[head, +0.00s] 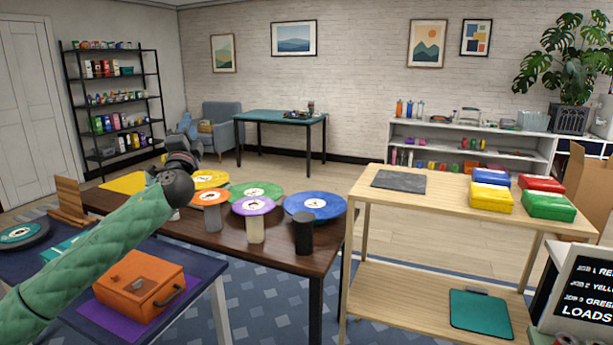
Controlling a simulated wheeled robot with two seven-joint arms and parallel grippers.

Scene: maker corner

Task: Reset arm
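My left arm, in a green quilted sleeve, reaches in from the lower left. My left gripper (181,154) is a dark shape beyond the black wrist joint, over the left part of the dark wooden table (275,262). Its fingers are not clear, so I cannot tell whether it is open or shut, and I see nothing held in it. My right gripper and arm are not in view.
Several coloured discs, including a blue one (315,203), and upright cylinders stand on the dark table. An orange box (139,283) sits at the lower left. A light wooden shelf table (440,213) at right bears a slate (398,181) and several coloured boxes, including a green one (548,205).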

